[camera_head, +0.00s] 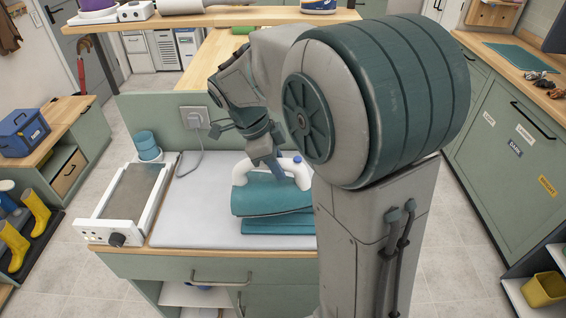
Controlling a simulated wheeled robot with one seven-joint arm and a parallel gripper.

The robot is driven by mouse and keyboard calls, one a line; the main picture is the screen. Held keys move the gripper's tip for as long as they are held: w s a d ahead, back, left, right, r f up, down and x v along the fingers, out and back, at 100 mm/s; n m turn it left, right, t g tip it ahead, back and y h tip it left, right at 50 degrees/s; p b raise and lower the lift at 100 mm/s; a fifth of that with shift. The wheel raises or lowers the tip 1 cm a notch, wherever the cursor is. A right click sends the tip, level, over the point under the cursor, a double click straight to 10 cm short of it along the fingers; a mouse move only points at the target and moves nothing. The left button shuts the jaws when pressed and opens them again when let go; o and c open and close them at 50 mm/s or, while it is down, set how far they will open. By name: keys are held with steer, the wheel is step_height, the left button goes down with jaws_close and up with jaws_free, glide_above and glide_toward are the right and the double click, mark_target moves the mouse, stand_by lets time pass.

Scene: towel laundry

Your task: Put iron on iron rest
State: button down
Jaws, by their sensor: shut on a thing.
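The iron shows as a white, arched part (241,172) with a small blue detail at its right end. It sits on or just above a folded teal towel (272,202) on the worktop; I cannot tell if they touch. My gripper (274,170) reaches down from above and is shut on the iron, its fingertips partly hidden. The iron rest (128,192) is a long white frame with a grey metal plate and a dark knob at its front. It lies to the left of the iron, with nothing on it.
A pale ironing surface (195,215) lies clear between rest and towel. A cord (187,163) hangs from the wall socket (194,117) to the worktop. A teal round container (147,146) stands behind the rest. My arm hides the worktop's right side.

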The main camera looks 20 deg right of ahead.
steer(key=shift+f+p, duration=0.4)
steer(key=shift+f, duration=1.6)
steer(key=shift+w+f, duration=0.1)
steer(key=shift+f, duration=0.05)
steer(key=c, duration=1.1)
jaws_free()
steer(key=shift+c, duration=0.2)
